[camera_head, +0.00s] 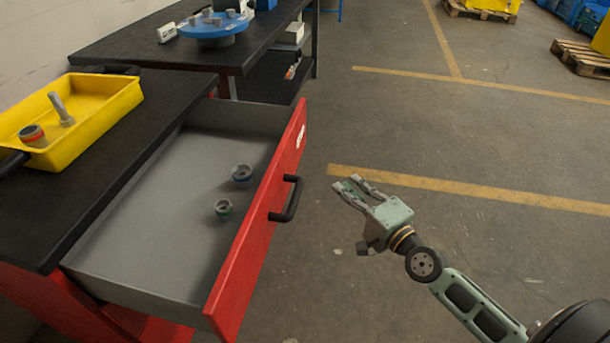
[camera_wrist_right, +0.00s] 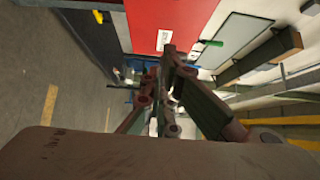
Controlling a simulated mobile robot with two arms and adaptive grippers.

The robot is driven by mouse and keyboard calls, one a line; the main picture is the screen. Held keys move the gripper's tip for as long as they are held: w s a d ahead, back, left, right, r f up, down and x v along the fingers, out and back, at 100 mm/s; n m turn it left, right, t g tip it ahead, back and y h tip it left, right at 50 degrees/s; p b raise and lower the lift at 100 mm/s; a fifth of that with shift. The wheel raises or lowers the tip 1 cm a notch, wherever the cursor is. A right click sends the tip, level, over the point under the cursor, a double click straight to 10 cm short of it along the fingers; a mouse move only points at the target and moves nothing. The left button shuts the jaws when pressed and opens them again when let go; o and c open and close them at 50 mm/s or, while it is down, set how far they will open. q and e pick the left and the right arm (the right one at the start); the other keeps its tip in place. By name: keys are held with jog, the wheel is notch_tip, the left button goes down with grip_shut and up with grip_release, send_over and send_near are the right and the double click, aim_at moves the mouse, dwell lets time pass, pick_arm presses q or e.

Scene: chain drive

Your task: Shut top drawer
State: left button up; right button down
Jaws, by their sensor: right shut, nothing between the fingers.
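The top drawer (camera_head: 170,215) of the red cabinet is pulled far out, with its grey inside showing. Its red front (camera_head: 262,220) carries a black handle (camera_head: 288,200). In the right wrist view, the right gripper's fingers (camera_wrist_right: 168,65) point toward a red panel (camera_wrist_right: 165,22). My left gripper is not in view.
A yellow tray (camera_head: 105,118) with a few parts sits on the black worktop (camera_head: 60,190). Another black table (camera_head: 130,45) with a blue round stand (camera_head: 215,36) is behind. The floor (camera_head: 430,150) right of the drawer is clear. Pallets (camera_head: 580,63) stand far off.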

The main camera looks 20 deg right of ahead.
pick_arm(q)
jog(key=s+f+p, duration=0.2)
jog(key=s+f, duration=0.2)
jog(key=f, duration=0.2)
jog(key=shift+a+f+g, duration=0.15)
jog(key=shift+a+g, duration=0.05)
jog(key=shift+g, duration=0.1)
pick_arm(e)
jog(key=w+a, duration=0.5)
jog(key=w, duration=0.6)
jog(key=shift+w, duration=0.4)
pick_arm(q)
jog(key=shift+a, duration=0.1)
pick_arm(e)
jog(key=shift+f, duration=0.1)
